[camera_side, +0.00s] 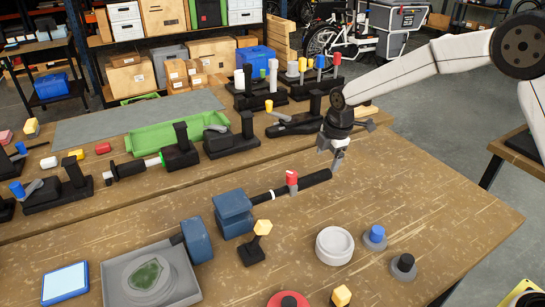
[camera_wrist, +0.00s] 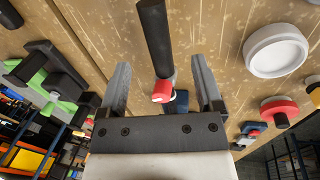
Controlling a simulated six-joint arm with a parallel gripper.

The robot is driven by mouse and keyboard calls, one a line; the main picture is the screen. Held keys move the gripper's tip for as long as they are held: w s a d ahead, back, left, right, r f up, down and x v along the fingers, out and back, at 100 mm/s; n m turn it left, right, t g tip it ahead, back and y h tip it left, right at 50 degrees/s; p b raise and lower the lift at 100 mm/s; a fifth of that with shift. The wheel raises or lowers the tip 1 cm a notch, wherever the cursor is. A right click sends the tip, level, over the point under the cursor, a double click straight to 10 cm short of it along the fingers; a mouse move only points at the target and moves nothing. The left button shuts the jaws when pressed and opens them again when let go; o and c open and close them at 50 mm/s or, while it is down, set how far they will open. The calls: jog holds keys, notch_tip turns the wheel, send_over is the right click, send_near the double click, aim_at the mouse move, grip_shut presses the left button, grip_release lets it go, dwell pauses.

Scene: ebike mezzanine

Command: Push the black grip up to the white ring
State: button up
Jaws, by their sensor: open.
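The black grip (camera_side: 316,179) sits on the outer end of a dark bar held by a blue vise (camera_side: 232,213). The white ring (camera_side: 272,195) is a thin band around the bar near the vise, with a gap of dark bar between it and the grip. A red-capped grey lever (camera_side: 291,178) stands at the grip's inner end. My gripper (camera_side: 336,165) is open by the grip's outer end. In the wrist view the black grip (camera_wrist: 155,40) runs between and beyond the spread fingers (camera_wrist: 162,82), with the red cap (camera_wrist: 162,91) below it. The ring is hidden there.
A round white dish (camera_side: 334,246) and a blue-topped peg (camera_side: 375,237) stand on the wooden bench right of the vise. A yellow-topped post (camera_side: 257,240) stands in front of the bar. Black fixtures and a green tray (camera_side: 160,134) are behind. Bare bench lies around the grip's outer end.

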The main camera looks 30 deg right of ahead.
aim_at(320, 173)
jog(key=shift+w+a+n, duration=0.1)
jog(key=shift+w+n, duration=0.2)
jog(key=shift+w, duration=0.05)
jog(key=shift+f, duration=0.2)
jog(key=shift+w+f, duration=0.25)
jog(key=shift+f, duration=1)
jog(key=shift+w+f, duration=0.25)
jog(key=shift+f, duration=0.95)
jog(key=shift+w+f, duration=0.25)
jog(key=shift+f, duration=1)
grip_shut()
